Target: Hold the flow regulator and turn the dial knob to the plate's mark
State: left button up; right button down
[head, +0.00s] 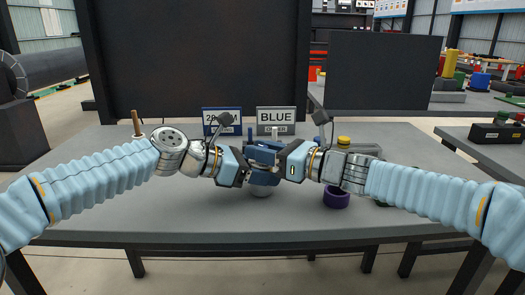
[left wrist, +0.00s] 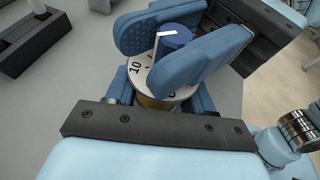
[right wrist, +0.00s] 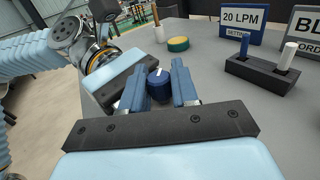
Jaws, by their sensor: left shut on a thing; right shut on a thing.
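The flow regulator shows in the left wrist view as a brass-coloured body (left wrist: 155,103) under a white dial plate (left wrist: 147,84) with a readable 10. Its blue dial knob (left wrist: 173,36) carries a white pointer line; it also shows in the right wrist view (right wrist: 159,88). My left gripper (head: 260,180) is shut around the body, below the dial. My right gripper (head: 264,152) is shut on the knob, with one finger on each side. The blue plate (right wrist: 241,20) reads 20 LPM. The dial's 20 mark and exactly where the pointer stands are unclear.
A grey BLUE sign (head: 276,116) stands beside the plate. A dark block (right wrist: 260,77) holds a blue and a white peg. The table's front left is clear.

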jog(key=shift+d+r+m+t+h, duration=0.1)
jog(key=shift+r+m+t+h, duration=0.05)
jog(key=shift+m+t+h, duration=0.8)
jog(key=shift+r+m+t+h, duration=0.1)
jog(key=shift+m+t+h, duration=0.65)
jog(key=shift+t, duration=0.3)
jog(key=shift+f+m+h, duration=0.1)
jog(key=shift+m+h, duration=0.2)
jog(key=shift+h, duration=0.1)
jog(key=c, duration=1.2)
grip_release()
jog(key=shift+f, duration=0.1)
jog(key=v, duration=1.2)
jog(key=shift+f, duration=0.15)
